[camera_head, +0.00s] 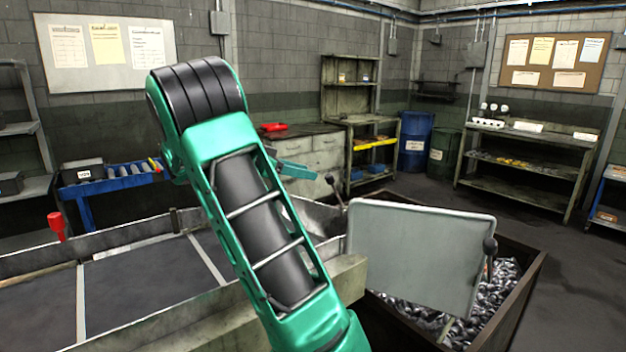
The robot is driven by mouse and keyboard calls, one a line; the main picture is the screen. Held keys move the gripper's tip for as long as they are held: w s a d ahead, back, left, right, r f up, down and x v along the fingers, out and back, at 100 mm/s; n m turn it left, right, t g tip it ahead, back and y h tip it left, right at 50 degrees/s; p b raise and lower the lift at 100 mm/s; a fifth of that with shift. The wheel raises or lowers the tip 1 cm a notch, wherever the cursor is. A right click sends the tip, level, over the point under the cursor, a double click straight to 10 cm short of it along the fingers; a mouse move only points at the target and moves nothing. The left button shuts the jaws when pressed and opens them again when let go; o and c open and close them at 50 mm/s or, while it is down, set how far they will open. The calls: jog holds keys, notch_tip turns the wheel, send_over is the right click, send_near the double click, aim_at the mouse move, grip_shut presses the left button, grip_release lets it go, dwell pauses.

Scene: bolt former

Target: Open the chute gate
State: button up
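The chute gate (415,255) is a pale grey flat panel at the right end of the chute (150,262). It stands upright with a slight tilt, above the near part of a bin of metal parts. A dark knob (490,245) is at its right edge. A thin lever with a dark ball end (329,178) rises by its upper left corner. My green and black arm crosses the middle and hides part of the chute. A small teal end piece (296,170), seemingly my gripper, shows beyond the arm, left of the lever's ball. Its fingers cannot be made out, and contact with the lever is unclear.
The dark-walled bin (528,290) holds many shiny metal parts. A red knob (57,222) stands at the chute's left. Behind are a blue roller stand (85,205), cabinet (310,150), blue drum (415,140) and shelf (530,165). Open floor lies at right.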

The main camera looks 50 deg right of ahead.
aim_at(327, 176)
jog(key=shift+y, duration=0.3)
jog(key=x, duration=1)
jog(key=shift+r, duration=0.2)
grip_shut()
